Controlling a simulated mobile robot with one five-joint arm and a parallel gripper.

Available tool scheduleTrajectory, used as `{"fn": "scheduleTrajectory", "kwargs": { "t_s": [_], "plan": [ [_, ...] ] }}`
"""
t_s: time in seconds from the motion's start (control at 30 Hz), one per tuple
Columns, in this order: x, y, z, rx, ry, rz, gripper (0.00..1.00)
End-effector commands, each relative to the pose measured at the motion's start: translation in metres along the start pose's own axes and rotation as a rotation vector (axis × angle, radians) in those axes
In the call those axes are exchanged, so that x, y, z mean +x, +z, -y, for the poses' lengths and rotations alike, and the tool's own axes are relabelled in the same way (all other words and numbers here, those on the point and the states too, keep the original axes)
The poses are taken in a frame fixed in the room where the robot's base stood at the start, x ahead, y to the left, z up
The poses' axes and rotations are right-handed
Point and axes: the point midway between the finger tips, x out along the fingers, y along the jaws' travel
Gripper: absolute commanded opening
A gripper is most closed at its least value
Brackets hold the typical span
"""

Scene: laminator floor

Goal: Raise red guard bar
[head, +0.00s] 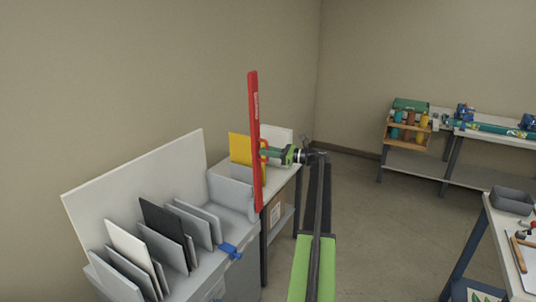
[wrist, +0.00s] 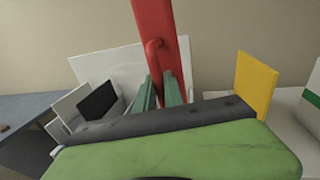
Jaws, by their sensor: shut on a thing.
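The red guard bar (head: 254,140) stands nearly upright in the head view, above the front right corner of the grey machine. Its lower end is near the machine's right side. In the wrist view the red bar (wrist: 156,24) rises from the top centre, with a red loop handle (wrist: 155,50) on it. My gripper (head: 266,151) reaches the bar's handle from the right. In the wrist view its two green fingers (wrist: 160,88) are shut on the handle. The exact contact at the fingertips is small and partly hidden.
The grey sorter (head: 216,196) with upright black, white and grey panels stands at left. A yellow panel (head: 240,149) is behind the bar. A shelf bench (head: 466,133) with bottles and tools is at the back right, and a table (head: 500,238) with a grey tray is at right. Floor between is clear.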

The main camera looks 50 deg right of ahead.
Motion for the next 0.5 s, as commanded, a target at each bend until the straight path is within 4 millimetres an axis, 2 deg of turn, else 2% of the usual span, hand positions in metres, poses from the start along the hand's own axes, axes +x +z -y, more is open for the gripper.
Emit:
{"fn": "scheduleTrajectory", "kwargs": {
  "t_s": [0.03, 0.23, 0.27, 0.4, 0.5],
  "plan": [
    [0.004, 0.001, 0.000, 0.003, 0.004, 0.004, 0.00],
    [-0.005, 0.001, 0.004, 0.003, -0.006, 0.003, 0.00],
    [-0.006, 0.001, 0.004, 0.003, -0.007, 0.003, 0.14],
    [-0.012, 0.000, 0.007, 0.002, -0.013, 0.001, 0.32],
    [-0.015, 0.000, 0.008, 0.002, -0.016, 0.001, 0.34]
  ]
}}
